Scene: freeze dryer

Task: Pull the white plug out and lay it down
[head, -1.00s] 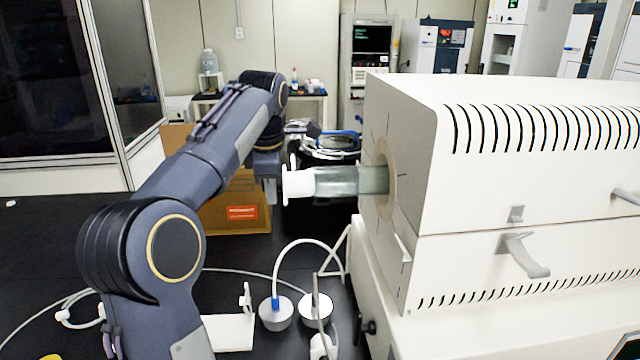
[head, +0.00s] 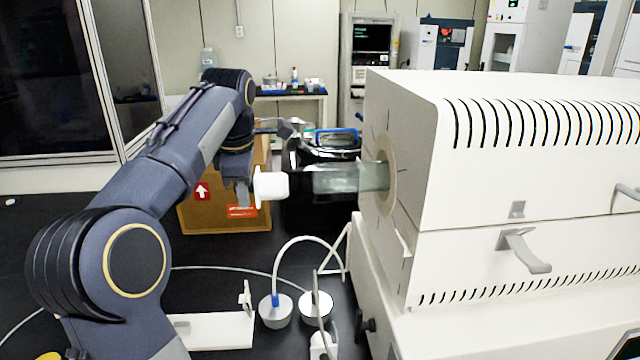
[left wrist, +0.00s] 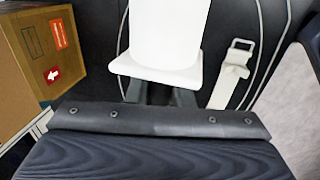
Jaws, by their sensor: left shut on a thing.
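The white plug (head: 273,186) is a short white cylinder with a flange at its left end. My left gripper (head: 246,188) is shut on its flange end and holds it level in the air. The glass tube (head: 350,179) sticks out leftward from the round port of the white furnace-like machine (head: 400,150). The plug is in line with the tube, with a dark gap between its right end and the tube's mouth. In the left wrist view the plug (left wrist: 167,35) stands in front of the gripper fingers (left wrist: 165,94). My right gripper is out of view.
A cardboard box (head: 225,212) stands on the black bench behind my gripper. Two round grey weights (head: 277,312) with a white hose, a white stand (head: 215,330) and cables lie below the tube. Bare black bench (head: 40,230) lies at left.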

